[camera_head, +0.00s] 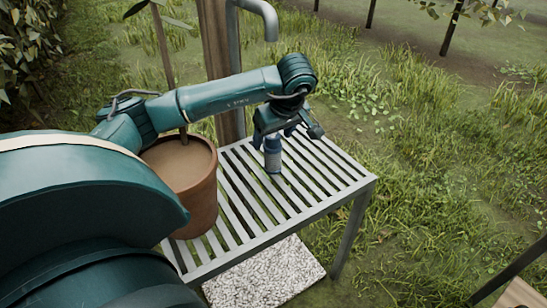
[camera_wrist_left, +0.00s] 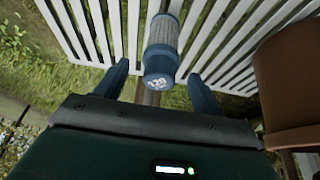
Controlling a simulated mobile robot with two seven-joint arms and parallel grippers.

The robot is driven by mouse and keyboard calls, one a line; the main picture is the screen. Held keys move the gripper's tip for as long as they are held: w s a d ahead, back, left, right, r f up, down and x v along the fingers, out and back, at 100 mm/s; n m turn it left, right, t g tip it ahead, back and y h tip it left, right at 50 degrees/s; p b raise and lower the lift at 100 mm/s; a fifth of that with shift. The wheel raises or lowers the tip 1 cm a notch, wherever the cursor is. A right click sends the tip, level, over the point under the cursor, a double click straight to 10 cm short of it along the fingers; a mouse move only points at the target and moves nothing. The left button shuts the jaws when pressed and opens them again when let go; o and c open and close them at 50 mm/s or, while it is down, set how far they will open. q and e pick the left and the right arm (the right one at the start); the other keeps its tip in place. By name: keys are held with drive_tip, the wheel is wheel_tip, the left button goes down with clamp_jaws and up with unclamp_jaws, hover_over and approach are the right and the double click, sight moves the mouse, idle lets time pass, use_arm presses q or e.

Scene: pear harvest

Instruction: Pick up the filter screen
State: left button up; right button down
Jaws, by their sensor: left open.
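The filter screen (camera_head: 273,155), a small cylinder with a blue cap and a grey mesh-like body, stands on the slatted metal table (camera_head: 322,207). In the left wrist view the filter screen (camera_wrist_left: 161,50) lies between and slightly beyond the fingertips. My left gripper (camera_head: 278,136) is open above and around its top; the left wrist view shows both fingers (camera_wrist_left: 160,82) apart with gaps on each side of the cap. The gripper partly hides the top of the filter screen in the head view. My right gripper is not in view.
A terracotta pot (camera_head: 200,192) with a thin trunk stands at the table's left, under my left arm. A wooden post (camera_head: 216,60) and a grey bent pipe (camera_head: 262,12) rise behind. A pale speckled slab (camera_head: 265,277) lies below. The table's right side is clear.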

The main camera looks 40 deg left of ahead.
use_arm(q)
drive_tip(key=shift+x, duration=1)
drive_tip(key=c, duration=1.2)
drive_tip(key=shift+o, duration=0.2)
